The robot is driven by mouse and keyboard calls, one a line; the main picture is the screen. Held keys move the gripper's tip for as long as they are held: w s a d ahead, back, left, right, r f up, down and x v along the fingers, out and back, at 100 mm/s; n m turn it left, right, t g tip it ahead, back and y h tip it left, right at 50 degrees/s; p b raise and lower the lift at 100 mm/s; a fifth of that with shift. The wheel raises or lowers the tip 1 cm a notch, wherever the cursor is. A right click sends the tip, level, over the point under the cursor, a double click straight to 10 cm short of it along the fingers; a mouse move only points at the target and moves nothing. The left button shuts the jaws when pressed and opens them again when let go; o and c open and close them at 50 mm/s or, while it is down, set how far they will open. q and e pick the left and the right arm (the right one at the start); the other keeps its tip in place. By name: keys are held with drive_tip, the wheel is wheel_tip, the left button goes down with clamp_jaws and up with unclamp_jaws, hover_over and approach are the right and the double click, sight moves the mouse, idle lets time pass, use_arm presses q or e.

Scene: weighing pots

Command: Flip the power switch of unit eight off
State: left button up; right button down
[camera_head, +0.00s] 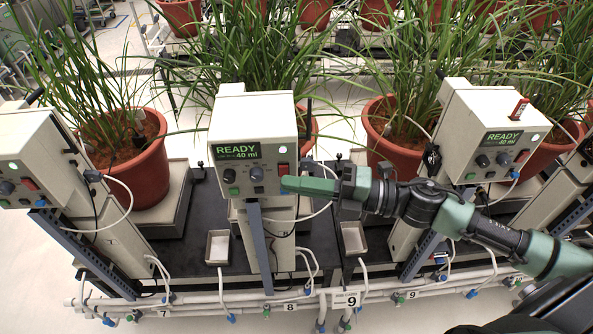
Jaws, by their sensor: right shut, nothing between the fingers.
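Unit eight's control box (225,125) is a cream box in the middle, above the label 8 (290,307). Its green screen (237,151) is lit and reads READY 40 ml, and a green lamp (284,150) glows beside it. The red power switch (283,169) is at the right of the front panel; its rocker position is too small to tell. My right gripper (287,184) comes in from the right, shut and empty, with its green fingertips just below the switch. Whether they touch the panel is unclear. My left gripper is out of view.
Potted plants in red pots (140,175) stand behind. White pipes (200,302) run along the front; a small white tray (217,248) sits below unit eight.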

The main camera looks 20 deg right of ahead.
drive_tip(key=shift+w+d+r, duration=0.1)
drive_tip(key=shift+w+d, duration=0.15)
drive_tip(key=shift+w, duration=0.45)
